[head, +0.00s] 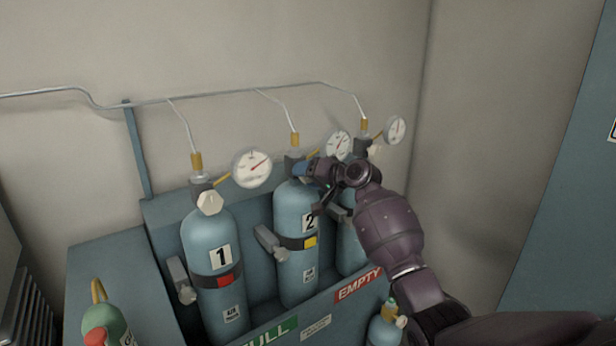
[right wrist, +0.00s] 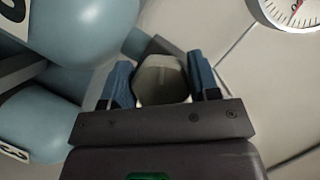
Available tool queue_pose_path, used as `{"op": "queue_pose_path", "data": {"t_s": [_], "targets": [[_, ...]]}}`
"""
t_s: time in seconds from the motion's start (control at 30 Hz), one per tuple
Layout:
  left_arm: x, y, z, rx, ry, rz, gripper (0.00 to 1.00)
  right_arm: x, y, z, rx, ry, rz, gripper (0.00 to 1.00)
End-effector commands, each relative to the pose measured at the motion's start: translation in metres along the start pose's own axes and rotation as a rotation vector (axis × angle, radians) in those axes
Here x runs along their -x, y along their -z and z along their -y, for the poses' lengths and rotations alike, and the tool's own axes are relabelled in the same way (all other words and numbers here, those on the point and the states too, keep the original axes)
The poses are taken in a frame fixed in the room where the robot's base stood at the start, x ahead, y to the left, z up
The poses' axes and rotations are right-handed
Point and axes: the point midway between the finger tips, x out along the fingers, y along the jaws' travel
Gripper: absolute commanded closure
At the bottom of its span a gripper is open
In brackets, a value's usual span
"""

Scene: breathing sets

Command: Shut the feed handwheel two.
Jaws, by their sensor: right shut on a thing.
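Cylinder 2 (head: 292,225) is a blue bottle standing in the middle of the rack, with a black "2" label. In the right wrist view, a cream faceted handwheel (right wrist: 162,78) sits between the two blue fingers of my right gripper (right wrist: 160,85), which is shut on it. In the head view, my right gripper (head: 304,169) is at the valve on top of cylinder 2. It hides that handwheel there. My left gripper is in neither view.
Cylinder 1 (head: 208,260) stands to the left with its own cream handwheel (head: 209,203). A third cylinder (head: 351,243) is partly behind my right arm. Gauges (head: 252,168) and thin pipes are close above the valves. The rack front has an "EMPTY" label (head: 358,285).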

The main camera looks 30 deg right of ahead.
Motion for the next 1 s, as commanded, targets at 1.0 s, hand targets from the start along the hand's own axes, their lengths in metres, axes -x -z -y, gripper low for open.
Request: {"op": "queue_pose_path", "data": {"t_s": [1.0], "targets": [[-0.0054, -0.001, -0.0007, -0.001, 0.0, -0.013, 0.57, 0.0002, 0.0006, 0.0038, -0.895, 0.371, 0.001, 0.68]]}}
